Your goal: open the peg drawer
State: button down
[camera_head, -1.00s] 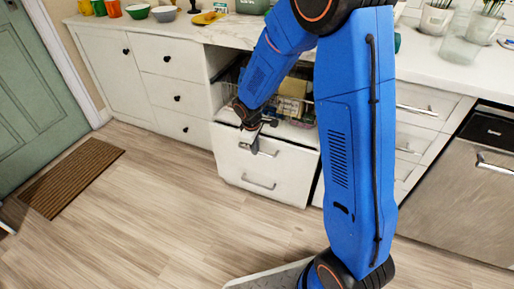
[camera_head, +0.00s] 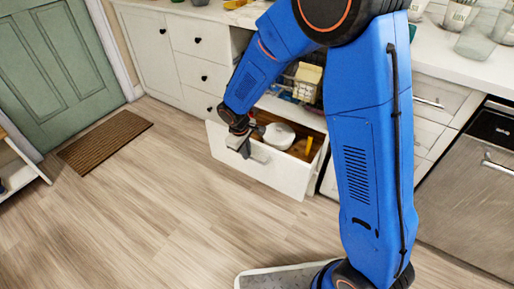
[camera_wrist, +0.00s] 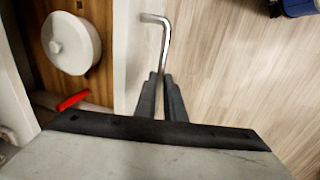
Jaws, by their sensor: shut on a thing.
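The drawer (camera_head: 282,174) has a white front and stands pulled out from the cabinet, with its wooden inside showing. In the wrist view its white front edge (camera_wrist: 128,50) runs up beside a metal bar handle (camera_wrist: 166,42). My gripper (camera_wrist: 163,80) is shut on the handle. In the head view my gripper (camera_head: 244,146) is at the drawer's front, partly hidden by my arm. A white round lidded thing (camera_wrist: 72,43) and a red thing (camera_wrist: 73,100) lie inside. No pegs can be made out.
An open shelf with a basket and boxes (camera_head: 306,80) is above the drawer. White cabinets (camera_head: 200,72) are to the left, and a steel appliance (camera_head: 470,190) is to the right. A brown mat (camera_head: 105,140) lies by the green door (camera_head: 55,75). The wooden floor in front is clear.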

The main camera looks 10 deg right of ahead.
jog(key=s+a, duration=1.3)
jog(key=s, duration=0.3)
jog(key=shift+s, duration=0.2)
jog(key=shift+a, duration=0.1)
jog(key=c, duration=1.8)
grip_release()
jog(key=shift+c, duration=0.2)
jog(key=shift+r, duration=0.1)
notch_tip(320, 180, up, 17)
jog(key=s+a, duration=0.2)
jog(key=shift+s, duration=0.35)
